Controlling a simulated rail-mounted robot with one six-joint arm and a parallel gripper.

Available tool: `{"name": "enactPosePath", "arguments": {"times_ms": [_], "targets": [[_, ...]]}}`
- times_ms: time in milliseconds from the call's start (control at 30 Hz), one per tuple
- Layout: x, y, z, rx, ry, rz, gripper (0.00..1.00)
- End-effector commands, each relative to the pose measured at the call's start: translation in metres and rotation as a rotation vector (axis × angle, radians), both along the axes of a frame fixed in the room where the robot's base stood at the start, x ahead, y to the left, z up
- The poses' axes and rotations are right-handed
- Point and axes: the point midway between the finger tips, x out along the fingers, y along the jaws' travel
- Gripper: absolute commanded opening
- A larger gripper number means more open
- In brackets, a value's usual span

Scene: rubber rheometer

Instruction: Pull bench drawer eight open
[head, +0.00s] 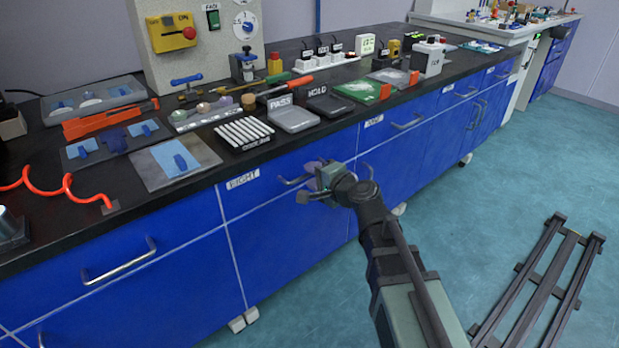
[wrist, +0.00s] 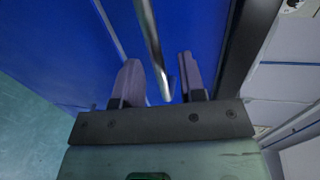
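Bench drawer eight (head: 258,199) is a blue front marked by a white label reading EIGHT (head: 242,179). It looks shut, flush with its neighbours. Its metal bar handle (head: 292,181) is partly hidden behind my gripper (head: 312,183). In the wrist view the handle bar (wrist: 152,35) runs lengthwise between the two fingers of my gripper (wrist: 159,60). The fingers are open, one on each side of the bar, with visible gaps. I cannot tell how deep the bar sits between them.
The black benchtop (head: 335,131) above is crowded with trays, plates and tools. A PASS tray (head: 293,115) and a slotted rack (head: 243,133) stand near its front edge. Another handled drawer (head: 123,262) is at left. Floor rails (head: 545,285) lie at right; the teal floor is otherwise mostly clear.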

Motion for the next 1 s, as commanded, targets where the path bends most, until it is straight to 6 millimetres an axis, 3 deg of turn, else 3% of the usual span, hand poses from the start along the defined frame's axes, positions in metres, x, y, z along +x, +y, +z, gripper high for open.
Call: {"name": "enactPosePath", "arguments": {"times_ms": [100, 367, 633, 1000], "targets": [[0.0113, 0.0091, -0.0038, -0.001, 0.0, 0.001, 0.37], [0.0124, 0.0111, -0.0035, -0.001, 0.0, 0.0, 0.37], [0.0122, 0.0108, -0.0034, -0.001, 0.0, 0.0, 0.0], [0.0102, 0.0114, -0.0035, -0.001, 0.0, 0.006, 0.0]]}}
